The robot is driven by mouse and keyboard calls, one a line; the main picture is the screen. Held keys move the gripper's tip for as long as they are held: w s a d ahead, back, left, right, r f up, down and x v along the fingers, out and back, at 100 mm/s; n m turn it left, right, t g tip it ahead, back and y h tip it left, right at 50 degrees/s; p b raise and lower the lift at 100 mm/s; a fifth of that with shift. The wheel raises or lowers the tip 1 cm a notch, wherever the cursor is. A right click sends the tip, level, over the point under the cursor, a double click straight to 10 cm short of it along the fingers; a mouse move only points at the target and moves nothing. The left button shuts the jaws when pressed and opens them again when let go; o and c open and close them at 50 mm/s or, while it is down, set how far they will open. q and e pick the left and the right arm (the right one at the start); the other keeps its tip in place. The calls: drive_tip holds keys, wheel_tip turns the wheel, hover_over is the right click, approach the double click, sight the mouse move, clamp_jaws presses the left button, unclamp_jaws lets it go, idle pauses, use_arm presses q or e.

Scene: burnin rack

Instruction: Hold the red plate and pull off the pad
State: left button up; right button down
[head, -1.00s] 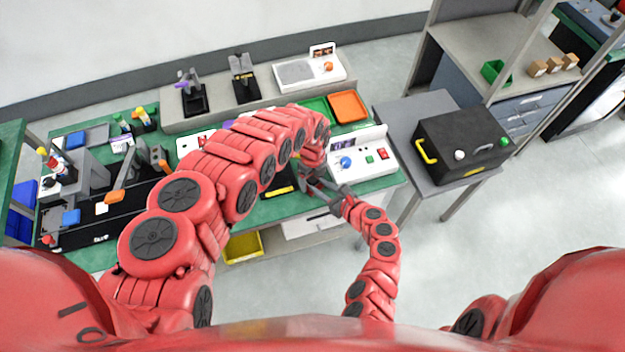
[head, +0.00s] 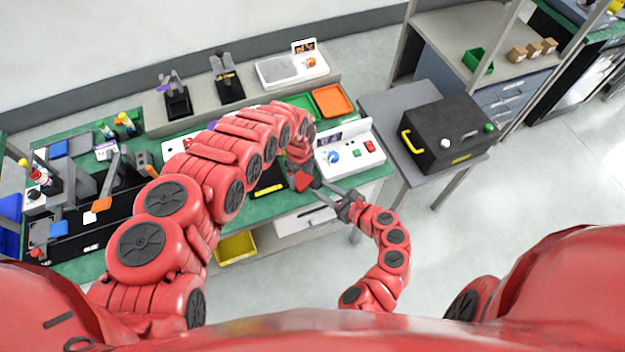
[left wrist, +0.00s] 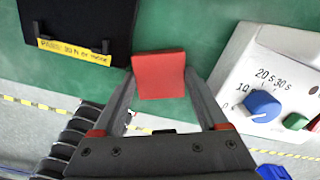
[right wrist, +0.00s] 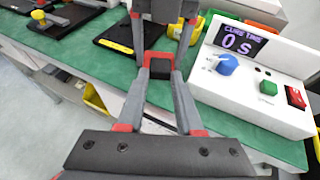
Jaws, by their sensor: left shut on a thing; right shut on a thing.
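The red plate (left wrist: 159,75) is between my left fingertips in the left wrist view, and my left gripper (head: 301,180) is shut on it above the bench's front edge. The plate also shows as a red patch in the head view (head: 303,182). In the right wrist view, a small dark pad (right wrist: 160,69) with red around its upper side sits between my right fingertips. My right gripper (head: 322,190) is shut on it, facing my left gripper. Whether pad and plate still touch is too small to tell.
A white timer box (right wrist: 255,80) with blue knob, green and red buttons stands on the green bench (head: 270,209) beside the grippers. A black board with a yellow label (left wrist: 80,25) lies close by. A yellow bin (head: 237,246) is below. The floor at right is open.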

drive_tip(key=s+d, duration=0.7)
drive_tip(key=s, duration=0.2)
drive_tip(key=shift+d, duration=0.3)
use_arm(q)
drive_tip(key=o, duration=1.2)
drive_tip(key=shift+o, duration=0.2)
drive_tip(key=shift+r, duration=0.1)
